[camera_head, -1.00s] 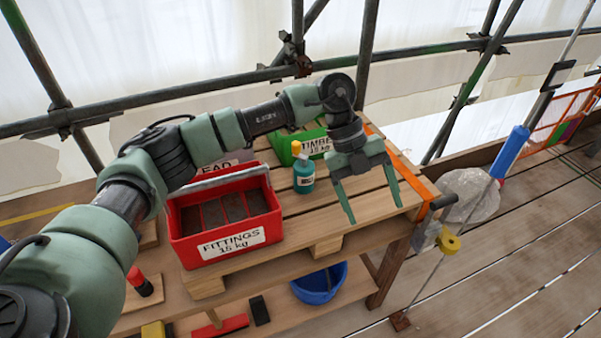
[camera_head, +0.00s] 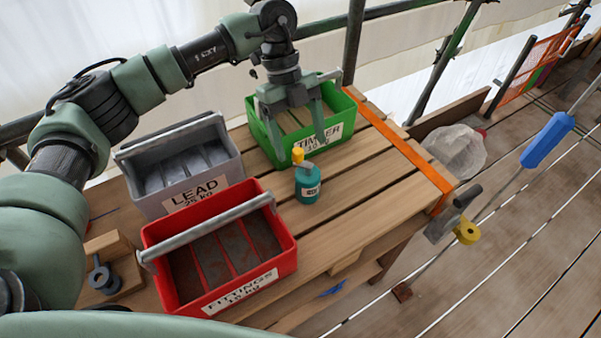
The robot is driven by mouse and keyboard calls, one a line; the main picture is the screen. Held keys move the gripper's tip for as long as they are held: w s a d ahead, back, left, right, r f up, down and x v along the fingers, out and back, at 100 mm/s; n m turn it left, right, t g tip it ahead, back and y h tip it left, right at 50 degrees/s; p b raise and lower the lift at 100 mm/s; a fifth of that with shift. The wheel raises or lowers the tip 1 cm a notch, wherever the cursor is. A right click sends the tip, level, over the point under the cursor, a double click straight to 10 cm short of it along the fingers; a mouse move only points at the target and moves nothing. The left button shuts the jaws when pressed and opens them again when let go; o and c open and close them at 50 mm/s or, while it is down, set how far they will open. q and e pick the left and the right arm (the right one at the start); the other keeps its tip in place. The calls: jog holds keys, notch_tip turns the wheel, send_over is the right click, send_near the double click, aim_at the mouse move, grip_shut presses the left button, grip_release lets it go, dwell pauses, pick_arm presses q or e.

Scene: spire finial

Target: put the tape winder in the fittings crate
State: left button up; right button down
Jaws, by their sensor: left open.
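The red fittings crate (camera_head: 218,297), labelled FITTINGS, stands at the front of the wooden bench with a grey bar handle across its top. Its visible compartments look empty. A small dark grey reel-like thing (camera_head: 103,277) sits on a wooden block left of it; it may be the tape winder, but I cannot tell for sure. My left gripper (camera_head: 293,132) is open, pointing down over the green timber crate (camera_head: 335,137), far behind the red crate. Its fingers hide part of that crate's inside, and I see nothing held between them. My right gripper is out of view.
A grey lead crate (camera_head: 185,190) stands behind the red one. A teal bottle (camera_head: 307,187) with a yellow cap stands in front of the green crate. The bench's right part is bare up to an orange strap (camera_head: 405,150). A yellow piece (camera_head: 467,232) hangs past the bench end.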

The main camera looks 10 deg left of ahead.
aim_at(307, 163)
pick_arm(q)
jog(key=shift+s+d+f+p, duration=0.85)
jog(key=shift+s+f, duration=0.1)
jog(key=shift+f, duration=0.15)
jog(key=p+x, duration=0.1)
jog(key=x, duration=0.2)
jog(key=shift+w+a+f, duration=0.1)
jog(key=shift+f, duration=0.3)
jog(key=c, duration=0.4)
grip_shut()
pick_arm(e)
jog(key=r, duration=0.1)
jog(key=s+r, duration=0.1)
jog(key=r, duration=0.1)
